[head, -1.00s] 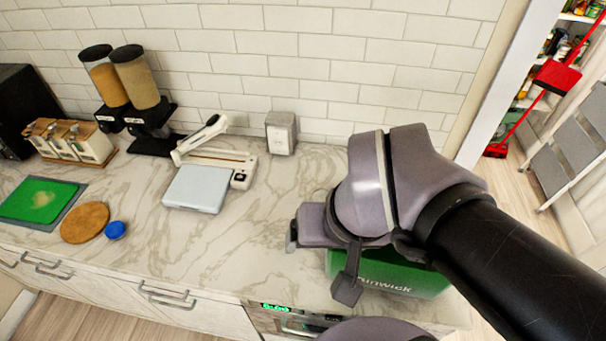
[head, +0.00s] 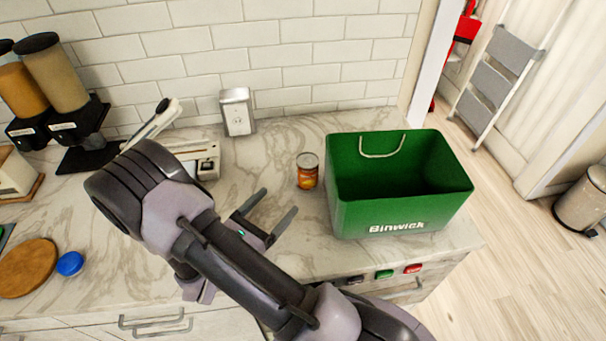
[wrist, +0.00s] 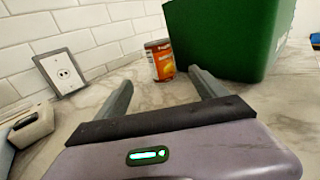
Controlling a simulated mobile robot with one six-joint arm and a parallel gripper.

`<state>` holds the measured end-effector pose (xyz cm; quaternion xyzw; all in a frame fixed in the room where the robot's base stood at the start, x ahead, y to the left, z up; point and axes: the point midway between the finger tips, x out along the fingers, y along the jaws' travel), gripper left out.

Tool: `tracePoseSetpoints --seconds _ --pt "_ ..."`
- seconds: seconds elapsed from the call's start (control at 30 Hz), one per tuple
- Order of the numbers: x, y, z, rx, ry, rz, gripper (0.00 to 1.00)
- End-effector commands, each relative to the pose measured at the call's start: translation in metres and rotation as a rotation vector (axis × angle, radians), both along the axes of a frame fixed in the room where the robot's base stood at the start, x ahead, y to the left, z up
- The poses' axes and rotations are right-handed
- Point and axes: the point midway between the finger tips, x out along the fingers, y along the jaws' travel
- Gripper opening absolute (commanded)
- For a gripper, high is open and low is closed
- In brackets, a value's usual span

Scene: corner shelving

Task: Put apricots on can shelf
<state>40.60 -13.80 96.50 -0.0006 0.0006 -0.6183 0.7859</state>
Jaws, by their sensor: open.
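A small orange-labelled can (head: 307,171), which looks like the apricots, stands upright on the marble counter, just left of a green bag. In the wrist view the can (wrist: 160,60) stands ahead of the fingers, apart from them. My gripper (head: 279,207) is open and empty, low over the counter, to the front left of the can. Its fingers show in the wrist view (wrist: 161,91) with the can between their directions. I cannot see the can shelf in the current views.
The open green Binwick bag (head: 395,215) stands right of the can. A step ladder (head: 490,75) and a bin (head: 583,200) stand on the floor at right, where the floor is mostly clear.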

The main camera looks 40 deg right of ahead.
Motion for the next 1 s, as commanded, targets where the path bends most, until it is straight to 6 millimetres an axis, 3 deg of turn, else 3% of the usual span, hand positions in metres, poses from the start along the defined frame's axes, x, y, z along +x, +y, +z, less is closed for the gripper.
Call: tracePoseSetpoints --seconds 0.2,0.47,0.7,0.93,1.0 --pt "0.009 -0.044 -0.002 0.0 -0.002 -0.006 0.81" --pt "0.016 -0.074 -0.002 0.002 -0.003 -0.005 0.81" --pt "0.026 -0.115 -0.005 0.002 -0.003 -0.004 0.81" --pt "0.027 -0.118 -0.003 0.001 -0.002 -0.001 0.81" --pt "0.027 -0.117 -0.003 0.001 -0.002 -0.001 0.69"
